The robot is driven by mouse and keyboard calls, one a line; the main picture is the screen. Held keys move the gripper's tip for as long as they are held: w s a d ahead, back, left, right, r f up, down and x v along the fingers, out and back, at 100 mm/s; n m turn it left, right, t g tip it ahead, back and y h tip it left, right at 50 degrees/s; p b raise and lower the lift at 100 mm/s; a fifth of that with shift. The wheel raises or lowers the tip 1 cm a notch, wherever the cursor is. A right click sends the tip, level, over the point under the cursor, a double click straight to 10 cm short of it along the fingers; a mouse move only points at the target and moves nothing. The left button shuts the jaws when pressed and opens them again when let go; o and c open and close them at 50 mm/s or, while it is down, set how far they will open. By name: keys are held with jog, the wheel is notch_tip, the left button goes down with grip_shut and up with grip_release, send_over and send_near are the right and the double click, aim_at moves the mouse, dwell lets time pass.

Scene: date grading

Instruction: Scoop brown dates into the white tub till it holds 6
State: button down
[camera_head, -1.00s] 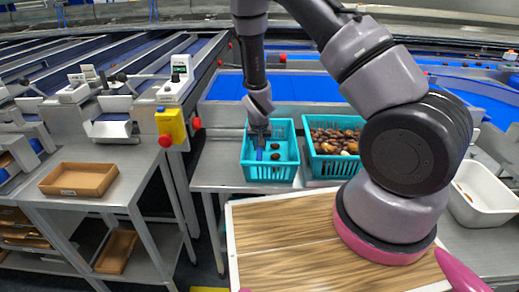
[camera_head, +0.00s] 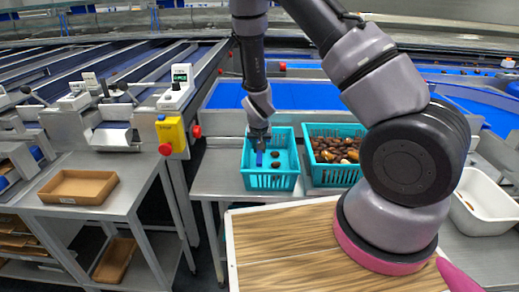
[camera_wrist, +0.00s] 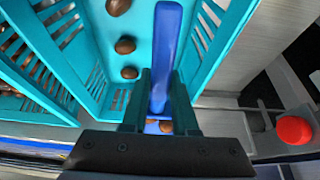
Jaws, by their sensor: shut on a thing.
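My gripper (camera_wrist: 160,105) is shut on a blue scoop (camera_wrist: 166,50), seen between its fingers in the wrist view. In the head view my gripper (camera_head: 259,136) is over the left part of a teal crate (camera_head: 270,182), with the blue tool pointing down into it. A few brown dates (camera_wrist: 125,45) lie apart on that crate's floor. Brown bits also show on blue between the fingers; I cannot tell whether they lie in the scoop. The white tub (camera_head: 487,222) stands at the far right, partly cut off, with something small and brown inside; its contents are not clear.
A second teal crate (camera_head: 320,176), heaped with dates, stands to the right, partly behind my arm. A wooden-topped surface (camera_head: 285,245) lies in front. A brown tray (camera_head: 78,200) sits on the left table. A yellow box with a red button (camera_head: 165,149) stands left of the crates.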

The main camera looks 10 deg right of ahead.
jog(key=shift+s+a+r+t, duration=0.15)
jog(key=shift+s+r, duration=0.25)
jog(key=shift+r, duration=0.4)
jog(key=shift+s+r+t, duration=0.15)
jog(key=shift+s+r, duration=0.2)
jog(key=shift+r, duration=0.45)
